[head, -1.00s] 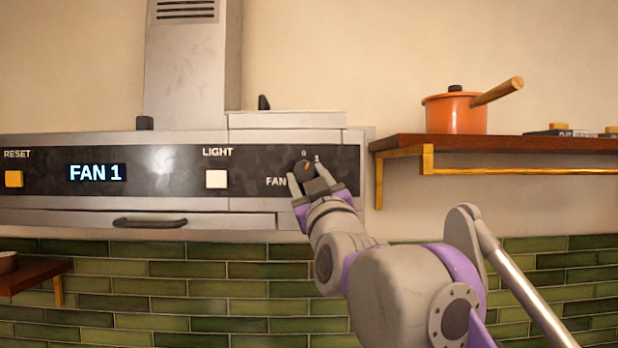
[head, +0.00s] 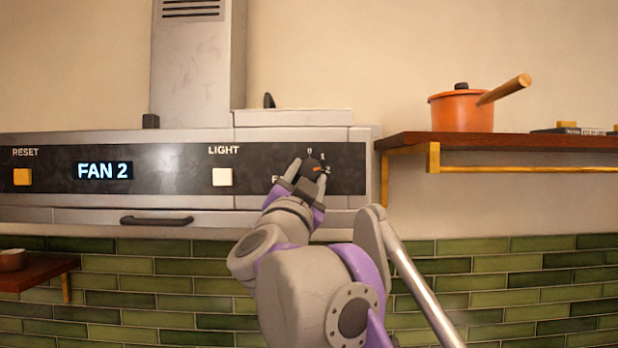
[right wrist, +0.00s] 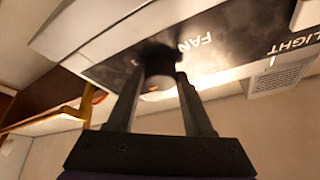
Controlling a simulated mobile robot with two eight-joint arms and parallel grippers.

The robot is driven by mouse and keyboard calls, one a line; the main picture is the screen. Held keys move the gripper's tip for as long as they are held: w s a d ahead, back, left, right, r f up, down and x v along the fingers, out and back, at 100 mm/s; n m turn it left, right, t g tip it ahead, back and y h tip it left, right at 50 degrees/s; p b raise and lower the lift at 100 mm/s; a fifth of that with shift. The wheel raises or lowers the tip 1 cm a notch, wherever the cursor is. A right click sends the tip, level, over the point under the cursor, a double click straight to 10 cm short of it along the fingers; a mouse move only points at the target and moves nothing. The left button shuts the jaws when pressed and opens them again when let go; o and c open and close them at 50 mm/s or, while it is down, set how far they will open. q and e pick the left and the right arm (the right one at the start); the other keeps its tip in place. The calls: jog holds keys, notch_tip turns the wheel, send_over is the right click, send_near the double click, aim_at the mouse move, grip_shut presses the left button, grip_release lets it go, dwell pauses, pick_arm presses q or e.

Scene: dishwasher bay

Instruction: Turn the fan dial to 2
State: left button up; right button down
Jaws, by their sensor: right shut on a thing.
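The black fan dial (head: 311,168) sits at the right end of the hood's dark control panel (head: 180,169). Its orange mark points right, toward the printed 2. The display (head: 104,171) reads FAN 2. My right gripper (head: 307,176) is shut on the dial, with one finger on each side. In the right wrist view the dial (right wrist: 158,75) sits between the two fingers (right wrist: 156,95), and its mark is hidden. The FAN label is partly covered by my gripper in the head view. My left gripper is not in view.
The panel also has a white LIGHT button (head: 222,177) and an orange RESET button (head: 22,177). A hood handle (head: 156,221) is below. A wooden shelf (head: 520,142) with an orange pot (head: 460,111) is to the right. A smaller shelf (head: 35,272) is at lower left.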

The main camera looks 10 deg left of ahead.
jog(key=shift+a+r+m+g+h, duration=0.1)
jog(key=shift+m+g+h, duration=0.2)
jog(key=shift+m+h, duration=0.85)
jog(key=shift+m+y, duration=0.35)
jog(key=shift+m, duration=0.3)
jog(key=shift+c, duration=1.5)
grip_release()
